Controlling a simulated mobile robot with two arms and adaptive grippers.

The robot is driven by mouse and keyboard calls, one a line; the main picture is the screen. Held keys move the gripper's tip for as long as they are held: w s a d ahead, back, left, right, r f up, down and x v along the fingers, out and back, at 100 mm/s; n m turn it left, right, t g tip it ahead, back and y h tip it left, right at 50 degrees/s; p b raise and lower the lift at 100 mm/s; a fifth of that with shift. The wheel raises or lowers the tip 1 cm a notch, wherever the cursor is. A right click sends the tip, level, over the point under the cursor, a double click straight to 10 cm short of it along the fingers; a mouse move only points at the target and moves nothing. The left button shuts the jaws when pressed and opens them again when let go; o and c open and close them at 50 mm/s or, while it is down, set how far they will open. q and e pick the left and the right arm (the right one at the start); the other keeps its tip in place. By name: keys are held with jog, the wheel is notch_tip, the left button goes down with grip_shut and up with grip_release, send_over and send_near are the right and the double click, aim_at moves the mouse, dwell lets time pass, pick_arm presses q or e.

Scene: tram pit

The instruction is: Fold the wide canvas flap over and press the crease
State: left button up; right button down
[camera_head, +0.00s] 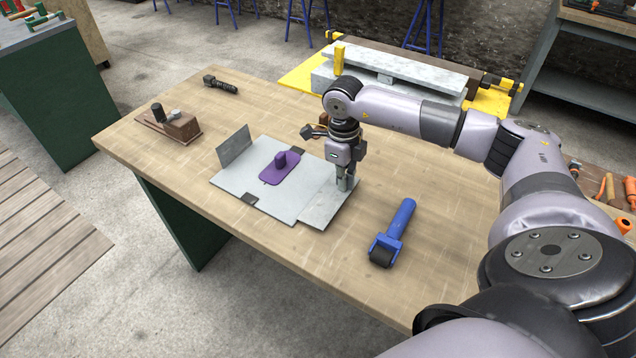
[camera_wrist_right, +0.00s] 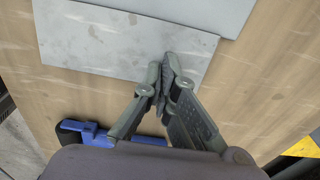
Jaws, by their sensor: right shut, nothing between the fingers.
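A pale grey canvas sheet (camera_head: 240,185) lies on the wooden table. A flap (camera_head: 234,146) at its left side stands up, tilted. A wider flap (camera_head: 322,214) at its right side lies flat and shows in the right wrist view (camera_wrist_right: 115,38). A purple plate with a knob (camera_head: 280,167) rests on the middle of the sheet. My right gripper (camera_head: 344,186) is shut and empty, pointing down over the right flap; it also shows in the right wrist view (camera_wrist_right: 171,65). I cannot tell whether its tips touch. My left gripper is out of view.
A blue-handled roller (camera_head: 394,232) lies right of the sheet. Dark clips (camera_head: 250,199) sit at the sheet's edges. A wooden block tool (camera_head: 172,123) and a dark cylindrical tool (camera_head: 220,85) lie farther left. A yellow-framed machine (camera_head: 395,72) stands behind. The front table area is clear.

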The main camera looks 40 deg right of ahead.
jog(key=shift+s+f+b, duration=0.1)
jog(key=shift+f+b, duration=0.2)
jog(key=shift+f, duration=0.1)
dwell(0.3)
jog(key=shift+w+a+r+p, duration=0.15)
jog(key=shift+r+p, duration=1)
jog(key=shift+r, duration=0.65)
jog(key=shift+w+d+r+p, duration=0.1)
jog(key=shift+r+p, duration=1.05)
jog(key=shift+r, duration=0.65)
jog(key=shift+f, duration=0.1)
